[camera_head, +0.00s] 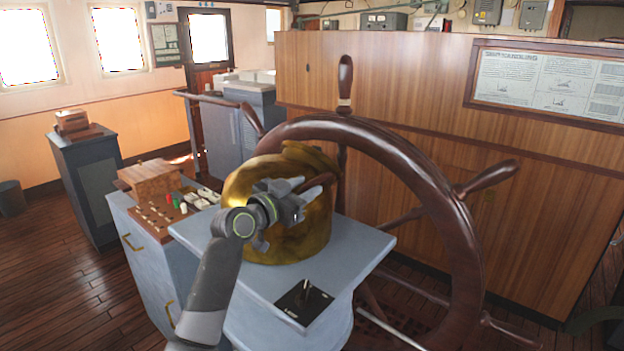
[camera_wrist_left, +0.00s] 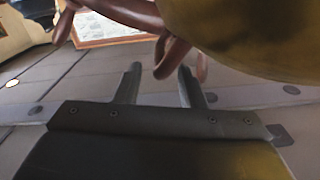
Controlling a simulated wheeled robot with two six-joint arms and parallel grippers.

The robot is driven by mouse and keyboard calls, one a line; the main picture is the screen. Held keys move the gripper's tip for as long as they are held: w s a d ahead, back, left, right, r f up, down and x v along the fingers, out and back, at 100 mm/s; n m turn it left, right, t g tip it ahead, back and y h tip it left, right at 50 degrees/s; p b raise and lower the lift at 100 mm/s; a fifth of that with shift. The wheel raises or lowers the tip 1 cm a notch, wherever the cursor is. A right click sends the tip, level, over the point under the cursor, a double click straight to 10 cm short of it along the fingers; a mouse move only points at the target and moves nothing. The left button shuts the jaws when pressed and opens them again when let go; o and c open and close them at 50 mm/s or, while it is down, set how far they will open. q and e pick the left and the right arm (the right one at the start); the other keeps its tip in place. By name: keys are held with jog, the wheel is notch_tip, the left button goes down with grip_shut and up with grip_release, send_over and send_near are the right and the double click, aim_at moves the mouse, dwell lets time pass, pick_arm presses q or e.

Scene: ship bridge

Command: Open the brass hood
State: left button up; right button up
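The brass hood (camera_head: 310,229) is a rounded golden dome on a pale blue-grey pedestal (camera_head: 366,246), behind my left gripper. It looks closed, though my arm hides part of its front. The left gripper (camera_head: 302,199) is in front of the hood's upper middle. In the left wrist view its two fingers (camera_wrist_left: 160,71) stand apart, with a reddish-brown bar (camera_wrist_left: 172,55) just beyond the tips. I cannot tell whether they touch it. The hood (camera_wrist_left: 255,35) fills the upper right there. My right gripper is not in view.
A large wooden steering wheel (camera_head: 408,158) stands close behind and right of the hood. A blue-grey console (camera_head: 150,238) with a wooden box (camera_head: 150,180) is at the left. A small black lever panel (camera_head: 303,302) sits on the pedestal's front.

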pick_arm(q)
jog(key=shift+x, duration=1.55)
jog(key=shift+a+f, duration=0.1)
grip_shut()
